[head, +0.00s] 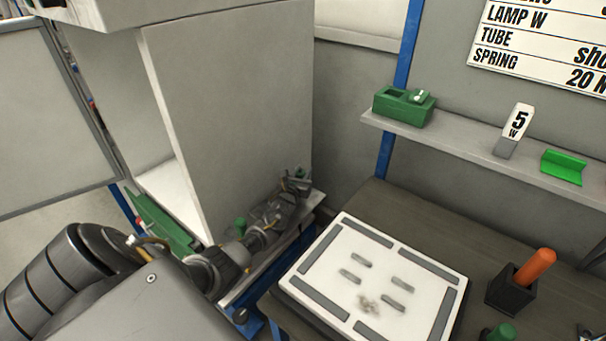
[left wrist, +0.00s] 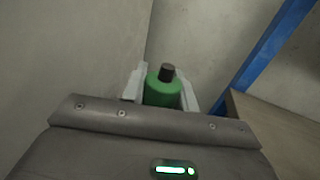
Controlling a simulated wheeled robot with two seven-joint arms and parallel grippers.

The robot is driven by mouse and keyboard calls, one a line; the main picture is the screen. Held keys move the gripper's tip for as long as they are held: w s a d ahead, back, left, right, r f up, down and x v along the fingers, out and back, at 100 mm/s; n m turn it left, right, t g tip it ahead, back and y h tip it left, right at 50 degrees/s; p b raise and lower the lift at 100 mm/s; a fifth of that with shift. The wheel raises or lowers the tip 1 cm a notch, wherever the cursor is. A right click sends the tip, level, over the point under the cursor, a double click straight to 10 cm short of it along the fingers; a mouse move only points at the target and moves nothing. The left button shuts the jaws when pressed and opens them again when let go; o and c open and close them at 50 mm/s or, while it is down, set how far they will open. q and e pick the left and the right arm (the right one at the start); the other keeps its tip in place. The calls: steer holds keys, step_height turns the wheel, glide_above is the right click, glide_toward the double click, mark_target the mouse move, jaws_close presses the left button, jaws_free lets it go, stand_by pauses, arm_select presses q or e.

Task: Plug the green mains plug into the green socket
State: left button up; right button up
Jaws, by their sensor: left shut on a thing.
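My left gripper (head: 297,180) is at the side of a tall pale panel, its fingers pointing away from me. In the left wrist view my left gripper (left wrist: 163,90) is shut on a green round body with a dark end (left wrist: 164,88), its sides between the two grey fingers. I take it for the green plug, but its pins do not show. My right gripper is not in view.
The pale panel (head: 235,110) stands close to my left gripper. A white board (head: 345,240) with grey strips lies on the table. A black holder with an orange handle (head: 535,268) stands to the right. The shelf (head: 470,148) carries a "5 W" tag and a green bracket (head: 563,166).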

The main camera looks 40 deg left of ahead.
arm_select(q)
steer(key=s+a+r+p, duration=0.1)
steer(key=s+r+p, duration=0.8)
steer(key=s+p, duration=0.3)
steer(key=shift+s+r, duration=0.15)
steer(key=shift+s, duration=0.7)
